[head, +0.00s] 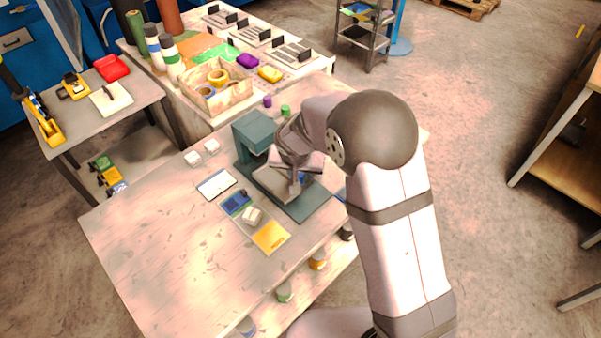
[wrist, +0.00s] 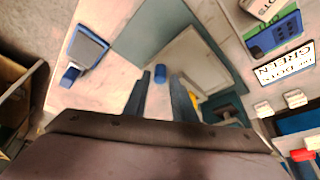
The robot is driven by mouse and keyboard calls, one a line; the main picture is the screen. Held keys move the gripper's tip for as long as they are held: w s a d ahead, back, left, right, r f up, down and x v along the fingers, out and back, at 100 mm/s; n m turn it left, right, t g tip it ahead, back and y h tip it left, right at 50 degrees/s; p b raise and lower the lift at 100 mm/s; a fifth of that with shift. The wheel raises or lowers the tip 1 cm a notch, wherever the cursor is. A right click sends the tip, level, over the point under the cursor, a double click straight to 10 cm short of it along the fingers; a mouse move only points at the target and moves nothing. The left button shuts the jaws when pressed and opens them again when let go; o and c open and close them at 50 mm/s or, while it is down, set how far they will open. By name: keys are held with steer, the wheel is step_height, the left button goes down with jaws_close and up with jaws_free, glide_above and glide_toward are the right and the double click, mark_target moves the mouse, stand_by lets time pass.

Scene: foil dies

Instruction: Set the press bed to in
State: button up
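The teal press (head: 254,138) stands on the near table, its upright at the back and its flat base toward me. The press bed (head: 268,182) is a pale grey plate on that base; it fills the middle of the wrist view (wrist: 196,62). A small blue handle (wrist: 160,72) is at the bed's edge. My gripper (head: 297,182) is low over the bed. In the wrist view my gripper (wrist: 162,82) is open, with the blue handle between its fingertips and gaps showing on both sides. My arm hides part of the press and base in the head view.
A white text card (head: 216,184) lies left of the press, with a mat holding a blue piece (head: 236,202), a pale block (head: 251,215) and a yellow area (head: 270,237). Two white blocks (head: 202,152) stand farther back. The table's near left is clear.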

mark_target(283, 175)
steer(key=shift+x, duration=1.15)
jaws_close()
steer(key=shift+w+a, duration=1.3)
steer(key=shift+w+a+r, duration=0.1)
steer(key=shift+r, duration=0.05)
jaws_free()
steer(key=shift+w+a, duration=0.1)
